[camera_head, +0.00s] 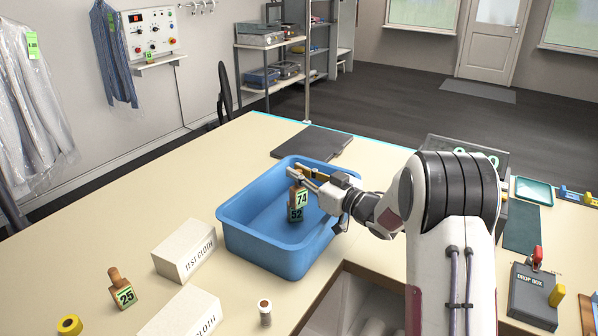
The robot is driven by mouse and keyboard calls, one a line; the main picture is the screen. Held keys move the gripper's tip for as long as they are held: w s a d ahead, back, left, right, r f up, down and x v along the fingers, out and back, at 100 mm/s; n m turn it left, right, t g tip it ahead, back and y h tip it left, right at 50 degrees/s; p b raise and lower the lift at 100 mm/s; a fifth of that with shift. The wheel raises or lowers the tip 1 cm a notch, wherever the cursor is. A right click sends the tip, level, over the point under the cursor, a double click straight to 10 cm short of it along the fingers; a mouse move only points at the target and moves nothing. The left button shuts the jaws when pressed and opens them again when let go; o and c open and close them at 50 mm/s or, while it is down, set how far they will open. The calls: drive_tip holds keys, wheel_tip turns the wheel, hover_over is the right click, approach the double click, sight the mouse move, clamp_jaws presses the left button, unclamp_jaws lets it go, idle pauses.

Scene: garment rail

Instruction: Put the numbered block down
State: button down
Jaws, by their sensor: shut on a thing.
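My gripper (297,174) is over the blue tub (233,215) in the middle of the table. It is shut on the top of a numbered block marked 74 (301,198), which has a green label. Another green label marked 52 (296,214) shows directly below it, inside the tub. I cannot tell whether the block marked 74 touches the one marked 52. A third block marked 25 (124,296), with a wooden knob, stands upright on the table at the lower left. My fingers hide the top of the held block.
Two white boxes lettered TEST CLOTH (184,250) and CLOTH (183,314) lie left of the tub. A small brown-topped jar (264,312) and yellow roll (69,324) stand in front. A grey drop box (532,297) stands right.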

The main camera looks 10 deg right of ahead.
drive_tip(key=shift+f, duration=0.15)
drive_tip(key=c, duration=2)
unclamp_jaws()
drive_tip(key=shift+r, duration=0.5)
drive_tip(key=shift+s+d+r, duration=0.1)
drive_tip(key=shift+s+d, duration=0.05)
drive_tip(key=shift+s, duration=0.05)
drive_tip(key=v, duration=1.1)
drive_tip(key=shift+s+d, duration=0.2)
